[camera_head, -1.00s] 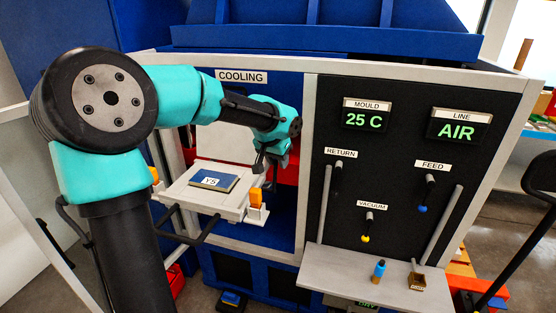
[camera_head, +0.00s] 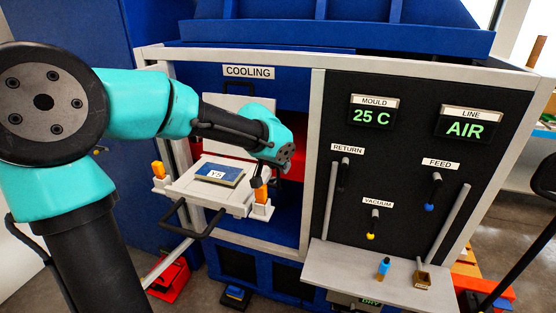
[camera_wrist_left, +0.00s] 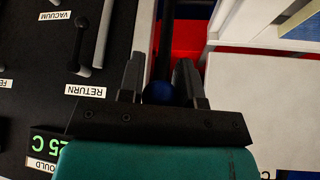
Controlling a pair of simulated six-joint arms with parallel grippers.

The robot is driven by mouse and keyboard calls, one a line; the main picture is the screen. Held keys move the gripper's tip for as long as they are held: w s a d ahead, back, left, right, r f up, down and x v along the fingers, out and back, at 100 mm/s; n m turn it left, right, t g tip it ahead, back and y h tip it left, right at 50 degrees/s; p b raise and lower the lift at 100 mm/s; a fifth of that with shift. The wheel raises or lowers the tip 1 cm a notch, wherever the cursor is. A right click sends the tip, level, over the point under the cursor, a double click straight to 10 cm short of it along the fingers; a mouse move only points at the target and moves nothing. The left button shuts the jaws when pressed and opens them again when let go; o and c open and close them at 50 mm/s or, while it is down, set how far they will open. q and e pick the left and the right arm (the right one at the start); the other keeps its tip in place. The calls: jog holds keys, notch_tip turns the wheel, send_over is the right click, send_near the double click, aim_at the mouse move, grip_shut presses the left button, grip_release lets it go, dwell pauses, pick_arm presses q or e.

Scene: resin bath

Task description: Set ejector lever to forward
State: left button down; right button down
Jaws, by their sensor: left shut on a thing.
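A black lever rod (camera_wrist_left: 166,35) with a dark blue ball knob (camera_wrist_left: 158,92) shows in the left wrist view. The knob lies between the two fingers of my left gripper (camera_wrist_left: 160,80), which is shut on it. No ejector label is readable here. In the head view my left gripper (camera_head: 268,179) is beside the right orange clip of the mould tray (camera_head: 178,188). The lever is mostly hidden by the gripper there, so its exact position is hard to tell. My right gripper is not in view.
The dark panel (camera_head: 400,225) to the right carries return, feed and vacuum levers. A grey shelf (camera_head: 340,270) below it holds a small blue bottle (camera_head: 383,267) and a brown box (camera_head: 423,280). The tray has a black front handle (camera_head: 190,232).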

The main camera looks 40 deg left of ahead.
pick_arm(q)
jog(key=c, duration=0.8)
grip_release()
jog(key=shift+s+r, duration=0.1)
jog(key=shift+r, duration=0.05)
jog(key=v, duration=1.7)
